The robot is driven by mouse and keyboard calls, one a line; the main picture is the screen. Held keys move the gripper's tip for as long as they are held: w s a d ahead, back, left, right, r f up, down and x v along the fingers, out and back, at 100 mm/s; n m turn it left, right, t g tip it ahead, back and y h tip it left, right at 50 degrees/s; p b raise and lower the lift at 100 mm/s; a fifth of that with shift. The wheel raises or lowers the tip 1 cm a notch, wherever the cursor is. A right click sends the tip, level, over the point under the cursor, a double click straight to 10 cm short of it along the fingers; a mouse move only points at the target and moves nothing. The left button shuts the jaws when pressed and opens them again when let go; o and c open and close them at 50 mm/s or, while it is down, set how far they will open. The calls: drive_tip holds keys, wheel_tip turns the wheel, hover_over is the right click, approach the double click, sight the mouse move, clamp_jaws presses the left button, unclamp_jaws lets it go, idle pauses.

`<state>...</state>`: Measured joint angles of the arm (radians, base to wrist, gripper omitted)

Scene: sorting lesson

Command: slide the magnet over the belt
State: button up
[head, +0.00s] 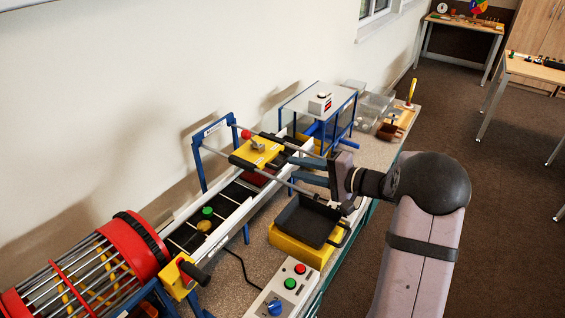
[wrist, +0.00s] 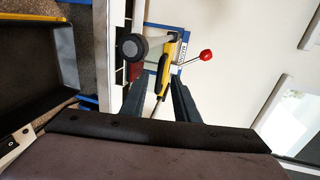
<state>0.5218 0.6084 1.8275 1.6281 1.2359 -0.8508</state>
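The magnet carriage, a yellow plate (head: 256,152) with dark sleeves, sits on two steel rails above the conveyor belt (head: 232,192). A small grip stands on the plate, and a red ball knob (head: 246,134) shows at its far side. In the wrist view the yellow carriage (wrist: 172,52) is seen nearly edge-on, ahead of the fingers, with the red knob (wrist: 206,56) to its right. My gripper (head: 302,172) is to the right of the carriage, beside the rails. Its two fingers (wrist: 162,92) are apart, with a rod visible between them; contact cannot be told. The magnet's underside is hidden.
A black tray (head: 306,222) on a yellow base stands just below my gripper. A blue-framed hood (head: 318,102) rises behind it. A red drum (head: 135,245) is at the lower left, and a control box (head: 283,292) at the front. The wall is close behind.

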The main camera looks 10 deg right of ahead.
sight(282, 165)
drive_tip(key=shift+p+x, duration=0.95)
drive_tip(key=shift+x, duration=2.05)
clamp_jaws()
